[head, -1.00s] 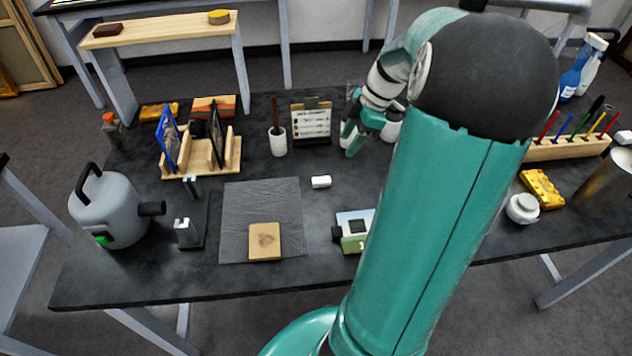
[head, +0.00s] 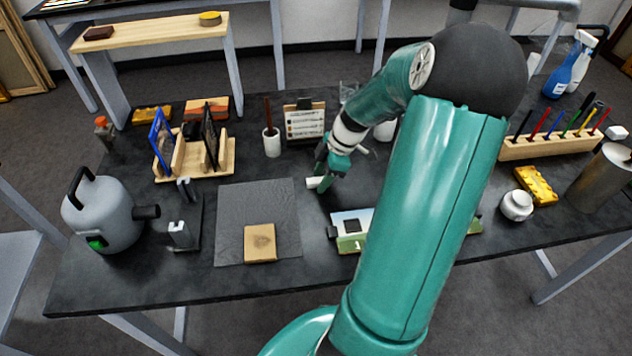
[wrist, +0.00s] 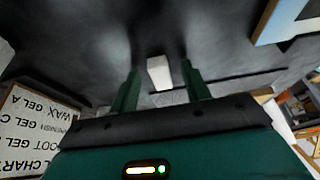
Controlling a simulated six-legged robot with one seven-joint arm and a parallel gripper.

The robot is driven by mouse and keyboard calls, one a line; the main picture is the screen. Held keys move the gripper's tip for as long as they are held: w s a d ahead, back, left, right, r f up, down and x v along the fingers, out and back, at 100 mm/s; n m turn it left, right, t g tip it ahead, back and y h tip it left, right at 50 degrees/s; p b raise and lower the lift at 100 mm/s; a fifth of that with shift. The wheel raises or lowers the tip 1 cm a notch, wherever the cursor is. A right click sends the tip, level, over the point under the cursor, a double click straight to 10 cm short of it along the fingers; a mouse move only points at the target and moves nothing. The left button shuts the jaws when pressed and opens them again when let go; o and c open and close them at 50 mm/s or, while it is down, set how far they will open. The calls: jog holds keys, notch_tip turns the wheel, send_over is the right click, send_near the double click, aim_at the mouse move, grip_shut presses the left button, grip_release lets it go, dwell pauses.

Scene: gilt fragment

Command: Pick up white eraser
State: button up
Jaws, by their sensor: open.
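The white eraser (head: 313,183) lies on the dark table, to the right of the grey mat. In the head view my gripper (head: 323,184) is low over the table at the eraser's right end and hides part of it. In the wrist view the eraser (wrist: 160,73) shows between and just beyond the two green fingertips (wrist: 160,80). The fingers are apart and the gripper is open, with a gap on both sides of the eraser.
The grey mat (head: 232,205) with a tan block (head: 260,243) is at the left. A white cup (head: 271,143) and a labelled clipboard (head: 304,122) stand behind. A wooden rack (head: 225,160) is further left.

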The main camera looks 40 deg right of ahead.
grip_shut()
jog(key=shift+r, duration=0.1)
jog(key=shift+r, duration=0.5)
jog(key=s+a+r, duration=0.8)
jog(key=s+r, duration=0.3)
jog(key=r, duration=0.1)
jog(key=shift+s+a, duration=0.15)
jog(key=shift+a, duration=0.05)
jog(key=shift+f, duration=0.1)
jog(key=c, duration=0.8)
grip_release()
jog(key=shift+c, duration=0.9)
